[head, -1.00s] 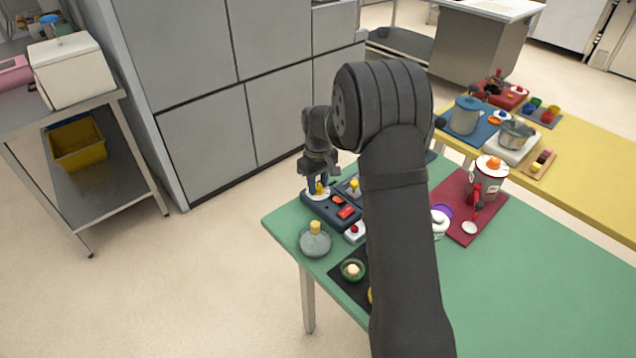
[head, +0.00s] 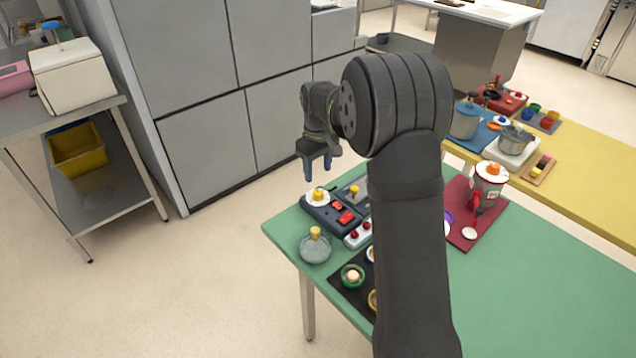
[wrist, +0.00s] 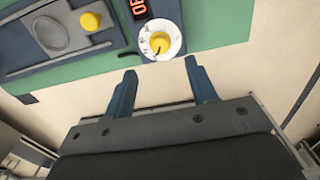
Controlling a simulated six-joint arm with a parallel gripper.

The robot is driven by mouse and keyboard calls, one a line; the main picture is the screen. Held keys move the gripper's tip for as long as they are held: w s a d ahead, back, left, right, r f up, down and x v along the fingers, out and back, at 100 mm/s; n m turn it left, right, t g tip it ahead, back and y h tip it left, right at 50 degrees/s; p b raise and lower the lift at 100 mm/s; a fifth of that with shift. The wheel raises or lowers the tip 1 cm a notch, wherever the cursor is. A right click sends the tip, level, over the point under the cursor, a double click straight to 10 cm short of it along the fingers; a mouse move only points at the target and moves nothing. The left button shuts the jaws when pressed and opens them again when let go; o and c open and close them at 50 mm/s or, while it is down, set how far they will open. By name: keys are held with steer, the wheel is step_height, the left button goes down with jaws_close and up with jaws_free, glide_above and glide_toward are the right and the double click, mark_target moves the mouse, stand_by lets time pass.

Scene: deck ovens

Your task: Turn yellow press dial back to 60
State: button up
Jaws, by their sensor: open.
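The yellow press dial (head: 318,194) sits on a white round scale at the far left end of a dark blue press unit (head: 321,215) on the green table. In the wrist view the dial (wrist: 160,42) shows a dark pointer line and marks around its white ring, too small to read surely. A red-lit display (wrist: 138,8) is beside it. My gripper (head: 318,172) is above and behind the dial, apart from it. In the wrist view my gripper (wrist: 163,88) is open and empty, its two blue fingers short of the dial.
Another yellow knob (wrist: 90,21) is on a grey unit beside the dial. A glass jar with a yellow stopper (head: 315,246) stands near the table's front left edge. Red buttons (head: 346,217) are close to the dial. The air around my gripper is clear.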

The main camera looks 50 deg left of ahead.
step_height(320, 180, up, 10)
glide_above(318, 192)
steer(key=shift+f, duration=0.2)
step_height(318, 192, down, 18)
steer(key=shift+r, duration=0.25)
stand_by(0.5)
